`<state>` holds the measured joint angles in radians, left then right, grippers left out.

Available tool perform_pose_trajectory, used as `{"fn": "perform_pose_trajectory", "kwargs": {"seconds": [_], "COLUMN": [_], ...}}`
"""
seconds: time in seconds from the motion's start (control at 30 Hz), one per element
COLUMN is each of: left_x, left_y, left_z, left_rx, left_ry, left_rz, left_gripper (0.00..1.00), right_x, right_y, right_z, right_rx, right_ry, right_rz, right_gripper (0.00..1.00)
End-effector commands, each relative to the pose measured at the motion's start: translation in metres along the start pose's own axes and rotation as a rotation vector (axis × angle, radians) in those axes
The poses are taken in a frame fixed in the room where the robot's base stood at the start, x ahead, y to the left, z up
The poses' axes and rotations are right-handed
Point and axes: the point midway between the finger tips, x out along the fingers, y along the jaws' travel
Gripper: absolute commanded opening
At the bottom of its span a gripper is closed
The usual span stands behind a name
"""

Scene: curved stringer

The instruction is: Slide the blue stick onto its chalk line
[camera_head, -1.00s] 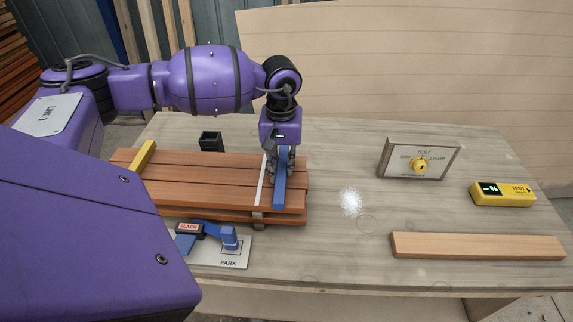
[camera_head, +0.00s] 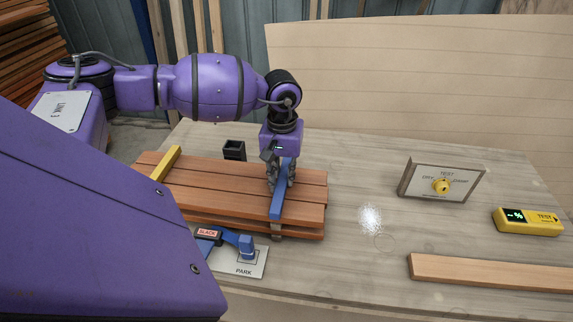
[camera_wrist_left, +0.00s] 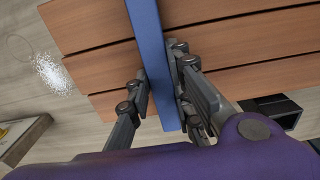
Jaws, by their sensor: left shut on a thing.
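The blue stick (camera_head: 277,209) lies across the reddish-brown planks (camera_head: 235,193), near their right end. My left gripper (camera_head: 281,184) comes down from above and is shut on the blue stick. In the left wrist view, the fingers (camera_wrist_left: 162,98) stand on either side of the blue stick (camera_wrist_left: 150,45). No white chalk line shows on the planks now; the stick lies about where it was, so it is probably hidden under the stick. My right gripper is not in view.
A yellow stick (camera_head: 166,163) crosses the planks' left end. A blue clamp marked SLACK (camera_head: 236,240) sits on the PARK plate in front.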

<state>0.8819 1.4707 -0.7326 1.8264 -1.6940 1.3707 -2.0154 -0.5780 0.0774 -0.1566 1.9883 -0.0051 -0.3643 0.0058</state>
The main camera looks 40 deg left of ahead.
Motion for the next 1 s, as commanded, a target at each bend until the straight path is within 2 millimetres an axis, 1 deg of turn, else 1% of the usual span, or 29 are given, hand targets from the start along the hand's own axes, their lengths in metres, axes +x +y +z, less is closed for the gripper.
{"fn": "perform_pose_trajectory", "kwargs": {"seconds": [0.17, 0.2, 0.33, 0.63, 0.73, 0.87, 1.0], "left_x": [0.000, 0.000, 0.000, -0.001, -0.007, -0.027, -0.059], "left_y": [0.000, 0.000, 0.000, 0.000, 0.001, 0.000, 0.001], "left_z": [0.000, 0.000, 0.000, 0.000, -0.001, -0.001, -0.001], "left_rx": [0.000, 0.000, 0.000, 0.000, -0.001, 0.000, 0.000], "left_ry": [0.000, 0.000, 0.000, 0.000, 0.002, 0.003, 0.004], "left_rz": [0.000, 0.000, 0.000, 0.001, 0.002, 0.001, 0.002], "left_gripper": [0.00, 0.25, 0.42, 0.42, 0.42, 0.42, 0.42], "right_x": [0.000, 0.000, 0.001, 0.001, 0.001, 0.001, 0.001], "right_y": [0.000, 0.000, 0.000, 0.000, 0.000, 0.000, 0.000], "right_z": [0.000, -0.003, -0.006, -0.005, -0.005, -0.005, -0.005], "right_rx": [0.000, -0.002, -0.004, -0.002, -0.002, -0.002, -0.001], "right_ry": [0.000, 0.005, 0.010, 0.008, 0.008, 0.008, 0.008], "right_rz": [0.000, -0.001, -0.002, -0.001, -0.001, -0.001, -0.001], "right_gripper": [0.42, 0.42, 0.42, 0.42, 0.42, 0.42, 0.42]}}
